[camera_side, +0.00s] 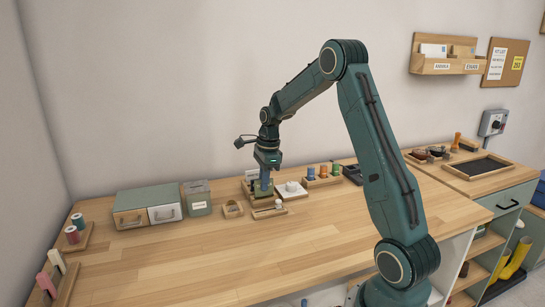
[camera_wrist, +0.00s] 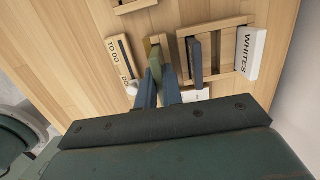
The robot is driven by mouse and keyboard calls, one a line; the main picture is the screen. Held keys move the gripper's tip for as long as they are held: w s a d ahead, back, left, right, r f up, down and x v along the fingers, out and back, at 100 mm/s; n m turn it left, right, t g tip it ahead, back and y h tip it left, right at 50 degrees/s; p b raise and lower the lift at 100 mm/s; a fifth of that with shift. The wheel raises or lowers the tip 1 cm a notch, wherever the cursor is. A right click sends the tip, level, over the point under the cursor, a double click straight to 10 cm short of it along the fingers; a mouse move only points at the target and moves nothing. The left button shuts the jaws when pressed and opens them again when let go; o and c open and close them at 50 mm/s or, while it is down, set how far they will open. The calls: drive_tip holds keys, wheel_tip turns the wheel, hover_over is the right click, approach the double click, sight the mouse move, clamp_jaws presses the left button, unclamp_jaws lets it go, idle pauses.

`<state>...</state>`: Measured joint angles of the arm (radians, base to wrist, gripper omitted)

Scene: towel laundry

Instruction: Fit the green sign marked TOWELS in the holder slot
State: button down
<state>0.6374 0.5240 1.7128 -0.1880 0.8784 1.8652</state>
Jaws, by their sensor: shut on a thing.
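The green sign (camera_wrist: 155,60) is between the fingers of my gripper (camera_wrist: 158,84), seen nearly edge-on in the wrist view; its lettering is not readable. In the side view my gripper (camera_side: 265,188) is low over the back of the table, with a green patch of the sign (camera_side: 262,188) showing at its fingers. A wooden holder frame (camera_wrist: 216,26) is right of the fingers in the wrist view. A dark blue sign (camera_wrist: 194,60) and a white sign marked WHITES (camera_wrist: 248,50) stand at it. The sign's lower edge and any contact with the holder are hidden.
In the side view a white block (camera_side: 290,188) and a tray of spools (camera_side: 323,180) are right of my gripper; a grey-green box (camera_side: 198,198) is left. The table's front is clear.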

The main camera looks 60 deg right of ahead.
drive_tip(key=shift+f, duration=1)
idle(0.9)
drive_tip(key=c, duration=1.5)
unclamp_jaws()
drive_tip(key=shift+o, duration=0.7)
drive_tip(key=o, duration=0.4)
drive_tip(key=shift+c, duration=0.2)
drive_tip(key=shift+r, duration=0.25)
drive_tip(key=shift+r, duration=3.3)
